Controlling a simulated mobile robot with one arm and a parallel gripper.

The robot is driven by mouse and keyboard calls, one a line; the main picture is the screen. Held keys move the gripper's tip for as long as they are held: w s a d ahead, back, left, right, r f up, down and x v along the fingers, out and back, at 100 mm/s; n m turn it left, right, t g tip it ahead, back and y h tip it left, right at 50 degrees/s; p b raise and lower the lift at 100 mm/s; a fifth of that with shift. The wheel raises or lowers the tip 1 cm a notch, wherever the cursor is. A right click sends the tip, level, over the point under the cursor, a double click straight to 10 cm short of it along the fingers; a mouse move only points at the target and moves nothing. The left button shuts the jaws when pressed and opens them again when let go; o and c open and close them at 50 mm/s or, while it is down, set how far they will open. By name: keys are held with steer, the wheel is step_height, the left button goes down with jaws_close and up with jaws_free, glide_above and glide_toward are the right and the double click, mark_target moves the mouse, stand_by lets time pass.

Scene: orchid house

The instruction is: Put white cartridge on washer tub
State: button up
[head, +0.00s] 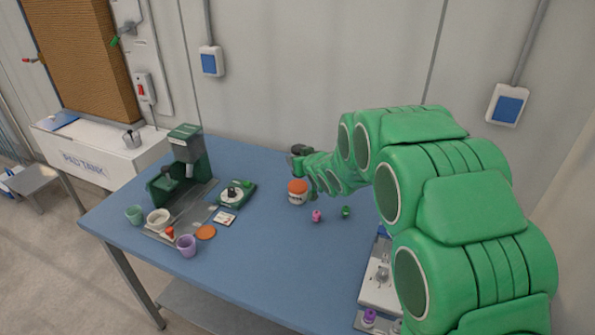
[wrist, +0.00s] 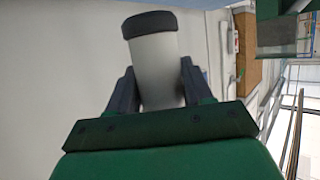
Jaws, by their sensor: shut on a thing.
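My gripper (wrist: 155,84) is shut on the white cartridge (wrist: 158,62), a pale cylinder with a dark cap, held between the two dark fingers. In the head view my gripper (head: 303,157) is in the air above the back of the blue table, and the cartridge cannot be made out clearly there. A white box labelled PAD TANK (head: 107,158) stands left of the table, below a brown pad. I cannot tell for sure which thing is the washer tub.
The blue table (head: 275,265) has a green machine (head: 187,150), a green-and-white device (head: 236,194), an orange-lidded jar (head: 297,192), a purple cup (head: 187,246) and a white apparatus (head: 379,288) at right. The table's front middle is clear. A wall stands close behind.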

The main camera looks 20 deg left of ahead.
steer(key=shift+w+a+f, duration=0.3)
steer(key=shift+w+f, duration=0.15)
steer(key=shift+f, duration=0.2)
steer(key=shift+w+a+f, duration=0.25)
steer(key=shift+w+f, duration=0.15)
steer(key=shift+f, duration=0.2)
steer(key=shift+w+a+f, duration=0.3)
steer(key=shift+w+f, duration=0.15)
steer(key=shift+f, duration=1.75)
steer(key=shift+f, duration=0.15)
steer(key=o, duration=1)
steer(key=shift+o, duration=0.2)
steer(key=shift+s+d+r, duration=0.15)
steer(key=shift+d+r, duration=0.05)
steer(key=shift+r, duration=0.2)
steer(key=v, duration=1.1)
steer(key=shift+s+d+f, duration=0.1)
steer(key=shift+s+d, duration=0.05)
